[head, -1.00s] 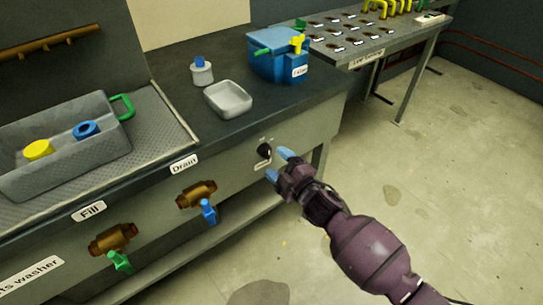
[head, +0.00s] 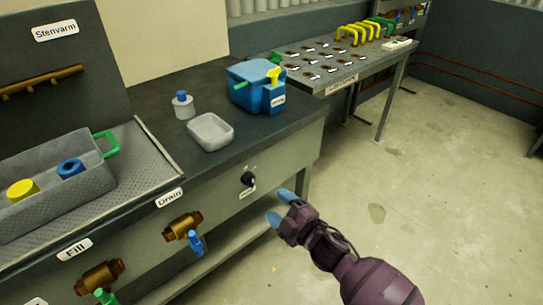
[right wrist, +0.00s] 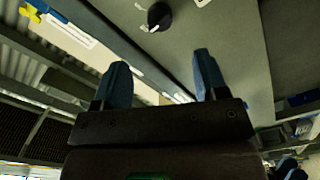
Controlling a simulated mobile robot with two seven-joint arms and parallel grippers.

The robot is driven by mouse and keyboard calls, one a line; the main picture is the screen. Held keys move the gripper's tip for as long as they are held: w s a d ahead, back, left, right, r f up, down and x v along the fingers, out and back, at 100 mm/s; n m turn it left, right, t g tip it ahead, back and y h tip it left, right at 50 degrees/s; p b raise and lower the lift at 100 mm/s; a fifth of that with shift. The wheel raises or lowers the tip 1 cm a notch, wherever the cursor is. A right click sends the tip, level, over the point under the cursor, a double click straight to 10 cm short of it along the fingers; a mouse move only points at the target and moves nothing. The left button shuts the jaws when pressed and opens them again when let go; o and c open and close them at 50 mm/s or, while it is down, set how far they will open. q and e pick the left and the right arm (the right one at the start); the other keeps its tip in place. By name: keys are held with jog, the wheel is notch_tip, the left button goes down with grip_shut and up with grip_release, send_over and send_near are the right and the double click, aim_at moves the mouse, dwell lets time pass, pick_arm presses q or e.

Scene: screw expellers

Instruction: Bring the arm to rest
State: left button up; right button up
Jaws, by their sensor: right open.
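My right gripper (head: 280,207) is dark purple with blue fingertips. In the head view it hangs in the air in front of the counter front, to the right of and below a black knob (head: 248,179). It is open and empty, and its two blue fingers stand apart in the right wrist view (right wrist: 160,85). The black knob also shows in the right wrist view (right wrist: 160,15), beyond the fingers and apart from them. My left gripper is in no view.
The counter (head: 160,105) holds a white tray (head: 210,132), a small bottle (head: 183,106) and a blue box (head: 257,86). A basin (head: 95,180) is at left. Brass valves (head: 183,226) jut from the counter front. A side table (head: 345,70) stands behind. The floor at right (head: 440,190) is clear.

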jog(key=s+d+r+m+h+p, duration=0.3)
jog(key=s+d+m+h, duration=0.4)
jog(key=d+m, duration=0.4)
pick_arm(q)
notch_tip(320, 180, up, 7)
jog(key=p, duration=0.5)
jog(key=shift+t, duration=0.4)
pick_arm(e)
jog(key=s+d+f+m+g+h, duration=0.1)
jog(key=s+d, duration=0.4)
jog(key=s, duration=0.7)
jog(key=s+d+f+m+g+h, duration=0.2)
jog(key=s+d+f+m, duration=0.2)
jog(key=s, duration=0.9)
jog(key=shift+d+m+g+h, duration=0.3)
jog(key=shift+d+m, duration=0.1)
jog(key=shift+m, duration=0.7)
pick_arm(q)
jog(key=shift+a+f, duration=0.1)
